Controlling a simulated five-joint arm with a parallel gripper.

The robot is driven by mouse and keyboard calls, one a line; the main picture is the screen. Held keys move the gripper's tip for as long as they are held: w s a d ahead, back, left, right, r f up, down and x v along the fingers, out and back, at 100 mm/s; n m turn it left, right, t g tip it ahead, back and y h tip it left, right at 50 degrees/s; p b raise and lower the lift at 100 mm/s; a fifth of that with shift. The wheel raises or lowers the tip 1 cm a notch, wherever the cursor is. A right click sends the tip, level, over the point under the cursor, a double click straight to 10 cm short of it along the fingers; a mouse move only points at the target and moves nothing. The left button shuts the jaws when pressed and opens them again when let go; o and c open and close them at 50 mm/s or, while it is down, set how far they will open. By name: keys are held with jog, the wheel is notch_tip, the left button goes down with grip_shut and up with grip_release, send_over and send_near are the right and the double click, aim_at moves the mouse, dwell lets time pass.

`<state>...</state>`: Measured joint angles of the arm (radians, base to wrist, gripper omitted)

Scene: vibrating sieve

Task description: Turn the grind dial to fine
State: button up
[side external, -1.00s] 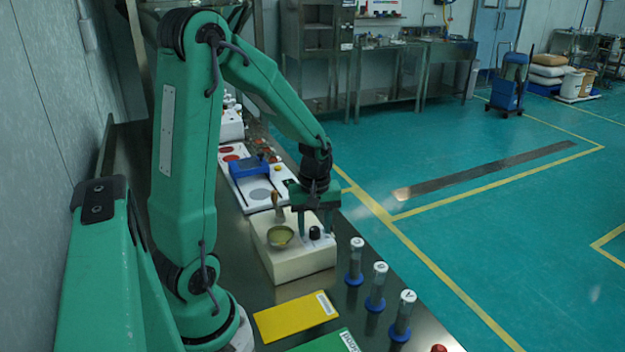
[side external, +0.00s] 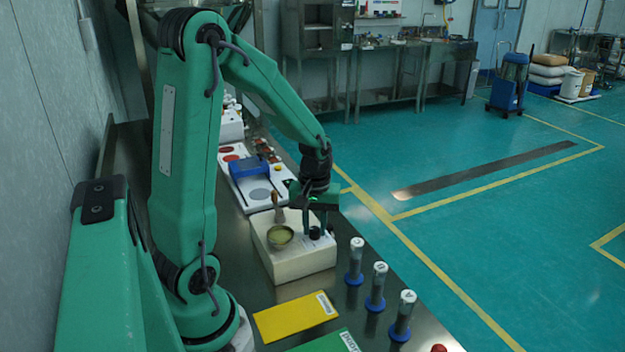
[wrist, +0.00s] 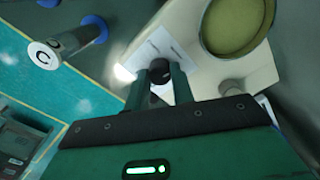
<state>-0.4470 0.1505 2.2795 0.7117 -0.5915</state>
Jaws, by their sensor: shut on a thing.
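The grind dial (side external: 315,232) is a small black knob on top of a cream-white box (side external: 305,262). My gripper (side external: 315,234) points down over the box, and its two fingers are shut on the dial from both sides. In the wrist view the dial (wrist: 160,74) shows as a dark round knob between the tips of my gripper (wrist: 160,78). A white label lies beside the dial, but its print is too small to read. The dial's pointer cannot be made out, so its setting cannot be told.
A bowl of yellowish powder (side external: 280,236) sits on the box beside the dial. Several capped tubes on blue bases, including a near one (side external: 355,262), stand to the right. A yellow mat (side external: 295,317) lies in front. A blue-and-white device (side external: 250,168) stands behind.

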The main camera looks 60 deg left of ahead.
aim_at(315, 228)
jog(key=m, duration=0.4)
jog(key=shift+m, duration=0.3)
jog(key=m, duration=0.4)
jog(key=shift+m, duration=0.3)
jog(key=o, duration=1)
jog(key=shift+r, duration=0.15)
jog(key=shift+r, duration=3.8)
